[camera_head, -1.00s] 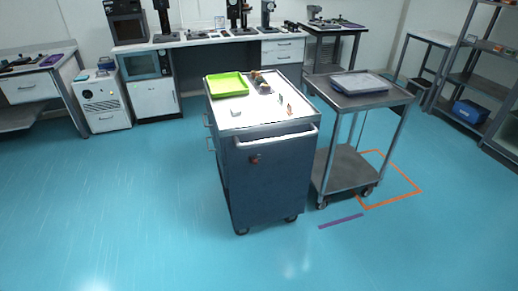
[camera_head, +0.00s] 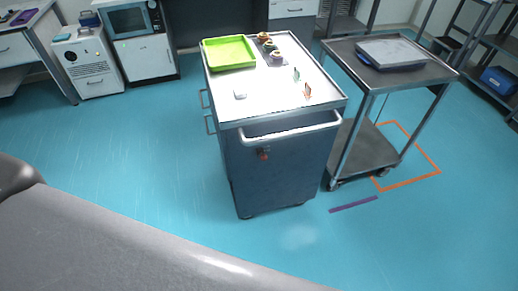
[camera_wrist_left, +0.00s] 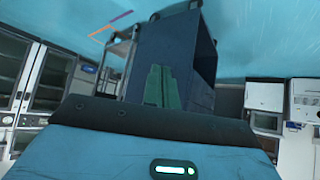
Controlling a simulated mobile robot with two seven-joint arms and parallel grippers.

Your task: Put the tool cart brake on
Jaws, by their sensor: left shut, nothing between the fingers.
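The tool cart (camera_head: 275,180) is dark blue with a white top, drawer handles on its left side and a push bar (camera_head: 290,132) on its near end. A small red and dark knob or lever (camera_head: 264,153) sits on the near face below the bar; its brake setting cannot be told. The cart also shows upside down in the left wrist view (camera_wrist_left: 205,55). My left gripper (camera_wrist_left: 163,82) shows there as green fingers, shut and empty, in front of the cart; contact cannot be told. In the head view only my grey arm shows. My right gripper is not in view.
A green tray (camera_head: 230,53) and several small items lie on the cart top. A grey trolley (camera_head: 365,150) stands close on the right, carrying a flat device (camera_head: 392,53). Orange and purple tape (camera_head: 353,204) marks the floor. The floor left of the cart is clear.

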